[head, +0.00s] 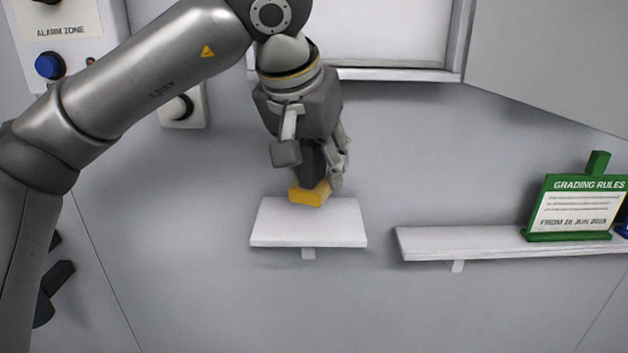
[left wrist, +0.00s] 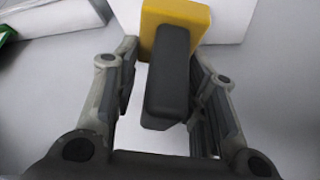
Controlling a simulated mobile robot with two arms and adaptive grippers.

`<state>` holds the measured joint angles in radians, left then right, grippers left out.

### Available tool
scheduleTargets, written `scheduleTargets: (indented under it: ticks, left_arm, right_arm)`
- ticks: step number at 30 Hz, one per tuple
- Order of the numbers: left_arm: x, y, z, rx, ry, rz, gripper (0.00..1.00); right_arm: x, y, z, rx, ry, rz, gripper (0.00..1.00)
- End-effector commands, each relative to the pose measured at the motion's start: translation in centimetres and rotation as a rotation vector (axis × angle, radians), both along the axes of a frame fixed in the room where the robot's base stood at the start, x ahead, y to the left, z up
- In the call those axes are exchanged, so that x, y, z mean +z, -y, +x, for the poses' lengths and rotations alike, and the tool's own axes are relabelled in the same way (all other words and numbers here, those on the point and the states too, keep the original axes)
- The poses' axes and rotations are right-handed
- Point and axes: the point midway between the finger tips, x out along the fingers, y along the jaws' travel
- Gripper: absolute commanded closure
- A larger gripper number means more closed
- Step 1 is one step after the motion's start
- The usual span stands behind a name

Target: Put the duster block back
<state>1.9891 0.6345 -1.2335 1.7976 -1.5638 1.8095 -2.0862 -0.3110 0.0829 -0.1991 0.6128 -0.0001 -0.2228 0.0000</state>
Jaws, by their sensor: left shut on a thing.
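The duster block has a yellow base (head: 308,194) and a dark grey grip. In the left wrist view its yellow part (left wrist: 176,20) is at the top and the dark grip (left wrist: 168,80) lies between my fingers. My left gripper (head: 314,165) is shut on the duster block and points down over a small white shelf (head: 308,230). The yellow base is at the back part of this shelf; I cannot tell whether it touches it. The fingers partly hide the block in the head view. My right gripper is not in view.
A longer white shelf (head: 480,244) to the right holds a green grading rules sign (head: 575,209). A panel with a blue button (head: 49,66) is at the upper left. A white-framed opening (head: 390,35) is above. The front of the small shelf is clear.

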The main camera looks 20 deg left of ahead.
Motion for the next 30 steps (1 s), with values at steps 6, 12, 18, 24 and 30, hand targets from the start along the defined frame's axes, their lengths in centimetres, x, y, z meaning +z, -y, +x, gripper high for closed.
scheduleTargets:
  ticks: [6,12,18,24,30]
  left_arm:
    - [-1.4,-0.7,1.0,0.001,0.001,-0.001,0.80]
    - [-3.5,-1.1,1.6,0.000,-0.001,0.001,0.80]
    - [-5.3,-1.1,1.5,0.000,0.002,-0.001,0.80]
    - [-5.4,-1.0,1.6,0.000,0.001,0.000,0.57]
    - [-5.3,-1.0,1.6,0.000,0.001,0.000,0.39]
  right_arm:
    - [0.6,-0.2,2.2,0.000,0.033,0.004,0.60]
    - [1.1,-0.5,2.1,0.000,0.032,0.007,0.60]
    - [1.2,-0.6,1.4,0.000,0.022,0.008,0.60]
    - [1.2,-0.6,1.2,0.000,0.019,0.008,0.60]
    - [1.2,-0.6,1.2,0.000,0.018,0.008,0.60]
